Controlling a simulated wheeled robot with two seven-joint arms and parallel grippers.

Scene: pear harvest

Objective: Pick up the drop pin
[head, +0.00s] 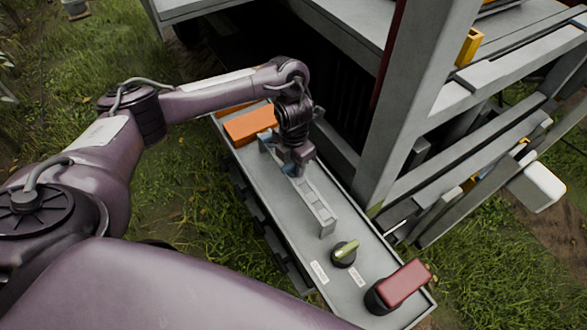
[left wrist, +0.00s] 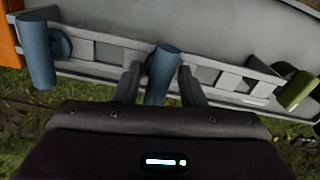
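Two blue drop pins stand in a grey slotted rack (head: 318,203) on the long grey shelf. One blue pin (left wrist: 162,75) is between the fingers of my left gripper (left wrist: 161,84) in the left wrist view; it also shows beside the gripper in the head view (head: 288,169). The fingers flank this pin, with a narrow gap visible at its left side, so they look open around it. The other blue pin (left wrist: 37,50) stands farther left in the wrist view, apart from the fingers. In the head view my left gripper (head: 298,167) points down over the rack. My right gripper is not in view.
An orange block (head: 250,125) lies at the shelf's far end. A green-handled knob (head: 345,252) and a red-handled one (head: 404,285) stand at the near end. A grey machine frame (head: 425,100) rises close on the right. Grass lies left of the shelf.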

